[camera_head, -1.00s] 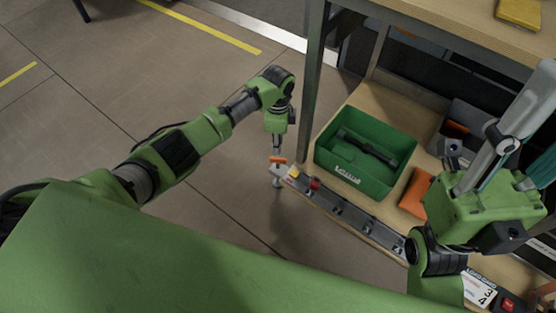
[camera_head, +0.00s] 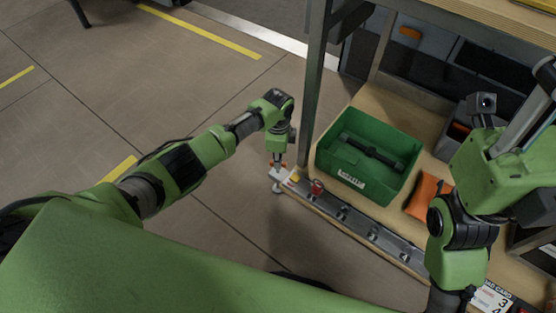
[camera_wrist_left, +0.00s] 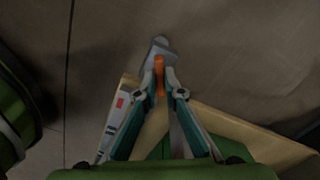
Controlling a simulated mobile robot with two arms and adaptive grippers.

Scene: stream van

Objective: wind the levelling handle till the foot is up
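The orange levelling handle (camera_head: 283,165) sits on a light metal bracket at the near left corner of the workbench's lower shelf. The round foot (camera_head: 278,188) shows below it, close to the floor; whether it touches is not clear. My left gripper (camera_head: 278,157) reaches down onto the handle from above. In the left wrist view the orange bar (camera_wrist_left: 159,74) lies between the two fingertips (camera_wrist_left: 160,80), which are closed on its sides. My right gripper's green body and grey parts show at the right edge; its fingertips cannot be made out.
A green crate (camera_head: 327,155) with a dark tool in it stands on the shelf (camera_head: 415,190). An orange item (camera_head: 424,194) lies beside the crate. A dark bench post (camera_head: 316,80) rises close to my left gripper.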

